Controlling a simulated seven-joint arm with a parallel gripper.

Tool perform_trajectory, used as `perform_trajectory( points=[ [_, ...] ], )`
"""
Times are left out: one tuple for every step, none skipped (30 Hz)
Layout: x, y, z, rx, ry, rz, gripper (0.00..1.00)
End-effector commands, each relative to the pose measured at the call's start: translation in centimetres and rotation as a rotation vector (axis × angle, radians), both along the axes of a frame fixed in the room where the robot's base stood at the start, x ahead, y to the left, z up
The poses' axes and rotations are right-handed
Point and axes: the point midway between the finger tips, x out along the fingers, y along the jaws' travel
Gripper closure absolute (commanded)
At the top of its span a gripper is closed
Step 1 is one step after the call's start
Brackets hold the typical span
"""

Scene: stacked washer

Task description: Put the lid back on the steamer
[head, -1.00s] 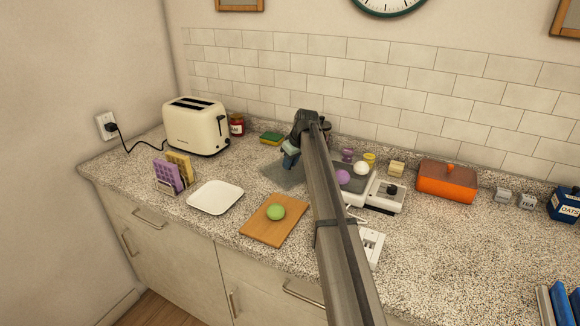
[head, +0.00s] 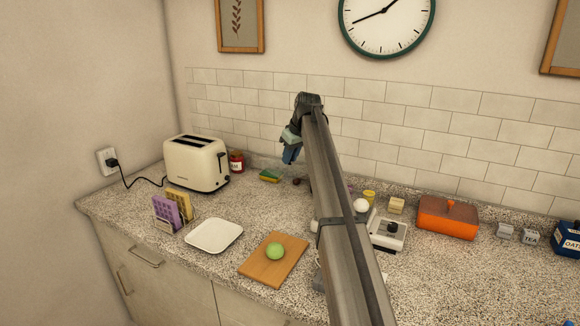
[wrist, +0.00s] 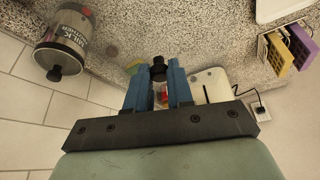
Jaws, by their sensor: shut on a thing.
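My gripper (head: 290,152) is raised above the back of the counter, right of the toaster. In the wrist view its two blue fingers (wrist: 158,88) are shut on a black knob (wrist: 158,68), seemingly the knob of the lid. The lid itself is hard to make out; it looks see-through against the speckled counter.
The toaster (head: 196,164), red jar (head: 237,162) and sponge (head: 270,176) stand at the back left. A white plate (head: 214,236) and cutting board (head: 272,262) with a green ball lie in front. An orange dish (head: 448,217) stands right. A knobbed jar (wrist: 65,40) shows in the wrist view.

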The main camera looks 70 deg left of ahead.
Motion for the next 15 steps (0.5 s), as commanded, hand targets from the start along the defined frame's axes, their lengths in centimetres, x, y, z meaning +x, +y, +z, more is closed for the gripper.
perform_trajectory(
  points=[
    [0.5,-0.1,0.3,0.000,0.000,-0.005,1.00],
    [0.9,-0.2,0.4,0.000,0.000,-0.009,1.00],
    [1.6,-0.3,0.5,0.000,0.000,-0.015,1.00],
    [2.2,-0.4,0.6,0.000,0.000,-0.021,1.00],
    [3.0,-0.6,0.7,0.000,0.000,-0.028,1.00],
    [4.3,-0.9,0.8,0.000,0.000,-0.039,1.00],
    [5.2,-1.2,0.8,0.000,0.000,-0.049,1.00],
    [6.2,-1.5,0.8,0.000,0.000,-0.057,1.00],
    [7.7,-2.1,0.9,0.000,0.000,-0.073,1.00],
    [8.7,-2.6,0.9,0.001,0.000,-0.082,1.00],
    [9.8,-3.0,1.0,0.001,0.000,-0.093,1.00],
    [11.0,-3.7,1.0,0.001,0.000,-0.105,1.00],
    [11.8,-4.2,1.0,0.001,0.000,-0.114,1.00],
    [12.6,-4.7,1.0,0.001,0.000,-0.122,1.00],
    [13.6,-5.3,1.0,0.001,0.000,-0.132,1.00]
  ],
)
